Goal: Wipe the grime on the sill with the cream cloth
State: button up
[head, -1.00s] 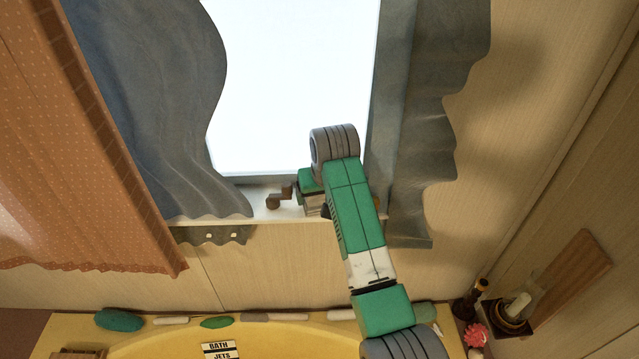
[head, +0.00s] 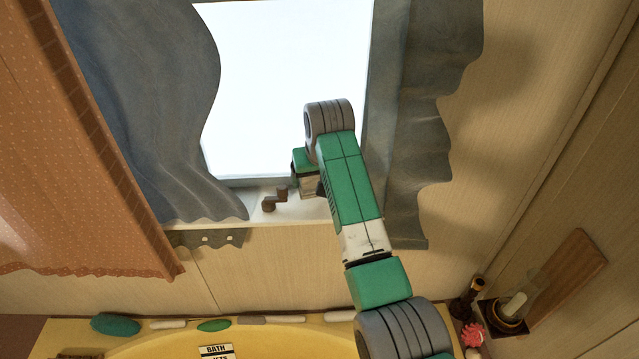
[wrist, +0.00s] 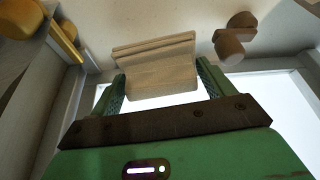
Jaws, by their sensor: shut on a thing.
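My gripper (wrist: 161,74) is shut on the cream cloth (wrist: 152,50), which shows in the wrist view as a folded, block-like beige pad between the green fingers. The pale sill (head: 304,212) runs below the bright window. It also shows beyond the cloth in the wrist view (wrist: 140,17). In the head view my gripper is over the sill, right of the brown crank, with its fingers and the cloth largely hidden by my arm. I cannot tell whether the cloth touches the sill. No grime can be clearly made out.
The brown crank (head: 275,199) stands on the sill, close beside the cloth in the wrist view (wrist: 232,40). A yellow-orange object (wrist: 62,38) is on the other side. Blue-grey curtains (head: 150,110) hang either side. The yellow tub (head: 130,337) lies below.

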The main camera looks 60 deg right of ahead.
jog(key=shift+r, duration=2.05)
